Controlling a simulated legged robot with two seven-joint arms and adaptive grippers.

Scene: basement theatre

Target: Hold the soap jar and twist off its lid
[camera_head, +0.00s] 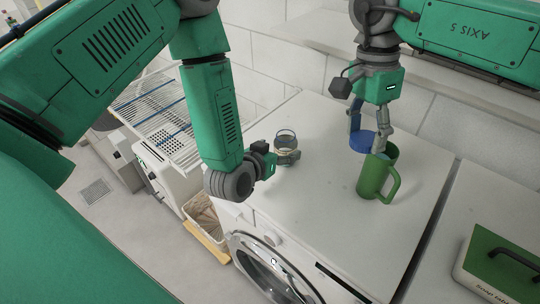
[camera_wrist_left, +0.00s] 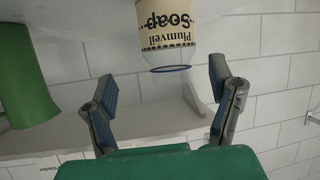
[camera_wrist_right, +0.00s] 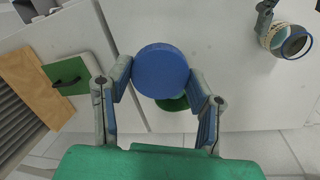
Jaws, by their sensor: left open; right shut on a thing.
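The soap jar (camera_head: 287,156) is clear with a cream label and stands uncapped on the white washing machine top (camera_head: 320,190). In the left wrist view the jar (camera_wrist_left: 168,30) appears upside down, its label reading "Plumveil Soap". My left gripper (camera_wrist_left: 164,95) is open around empty space, with the jar just beyond its fingertips. In the head view its fingers are mostly hidden by my wrist. My right gripper (camera_wrist_right: 160,80) is shut on the round blue lid (camera_wrist_right: 160,70), holding it apart from the jar. The lid (camera_head: 361,142) is right of the jar in the head view.
A green mug (camera_head: 373,176) stands on the machine top, close to my right gripper. A green-topped white box with a dark handle (camera_head: 503,262) sits at the lower right. A drying rack (camera_head: 150,110) is at the left. The machine top's front middle is clear.

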